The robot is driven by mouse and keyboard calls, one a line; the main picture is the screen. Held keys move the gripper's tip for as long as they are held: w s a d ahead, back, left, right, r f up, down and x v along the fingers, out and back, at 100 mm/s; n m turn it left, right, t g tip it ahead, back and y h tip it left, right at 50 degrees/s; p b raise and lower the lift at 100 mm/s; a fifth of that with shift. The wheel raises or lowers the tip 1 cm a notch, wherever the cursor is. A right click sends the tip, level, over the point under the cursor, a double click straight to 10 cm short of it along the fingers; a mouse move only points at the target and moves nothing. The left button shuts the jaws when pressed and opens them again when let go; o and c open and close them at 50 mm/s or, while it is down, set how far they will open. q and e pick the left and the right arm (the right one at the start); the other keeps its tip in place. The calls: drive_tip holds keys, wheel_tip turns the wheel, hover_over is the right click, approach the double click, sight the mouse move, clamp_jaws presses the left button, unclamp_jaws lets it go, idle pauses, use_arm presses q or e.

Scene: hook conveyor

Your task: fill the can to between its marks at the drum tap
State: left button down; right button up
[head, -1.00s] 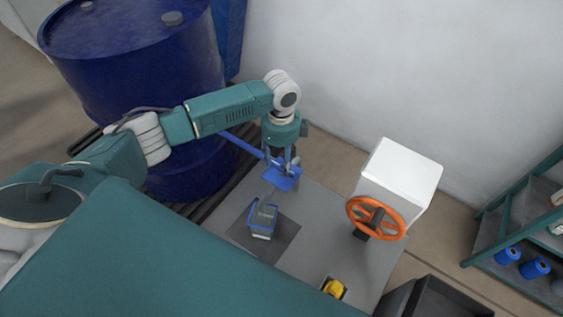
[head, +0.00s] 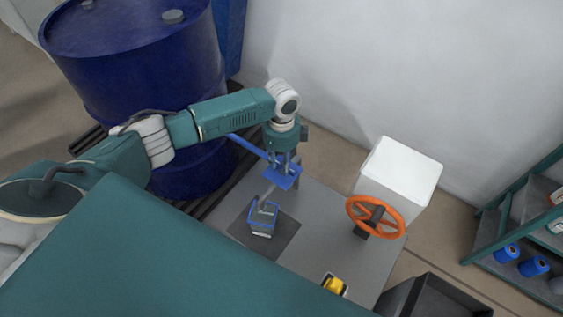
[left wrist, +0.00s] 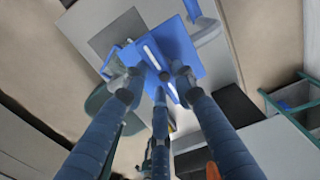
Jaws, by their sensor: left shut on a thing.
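The blue drum (head: 150,75) stands at the left, and a blue pipe (head: 246,146) runs from it to the tap. The tap has a blue plate-like handle (head: 284,180), also large in the left wrist view (left wrist: 182,50). My left gripper (head: 285,164) comes down from above and is shut on the tap handle; its fingers show in the left wrist view (left wrist: 158,85). The small can (head: 262,219), with blue edges, stands upright on a dark mat below and left of the handle. A thin grey shape reaches from the tap toward the can. The marks and liquid level cannot be read. My right gripper is not in view.
The grey table (head: 325,225) carries a white box (head: 398,172) with an orange handwheel (head: 376,216) and a yellow item (head: 334,284) near the front. A dark bin (head: 435,298) stands front right. A green shelf (head: 525,215) is at the right.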

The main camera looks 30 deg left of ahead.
use_arm(q)
drive_tip(key=shift+d+r+n+p, duration=0.1)
drive_tip(key=shift+r+n+p, duration=0.1)
drive_tip(key=shift+n+p, duration=0.8)
drive_tip(key=shift+d+n+p, duration=0.1)
drive_tip(key=shift+n+p, duration=1)
drive_tip(key=shift+n, duration=0.1)
drive_tip(key=n+p, duration=0.2)
drive_tip(key=n, duration=0.1)
drive_tip(key=shift+w+f+n+p, duration=0.1)
drive_tip(key=shift+n+p, duration=0.45)
drive_tip(key=shift+n, duration=0.25)
drive_tip(key=c, duration=1.4)
unclamp_jaws()
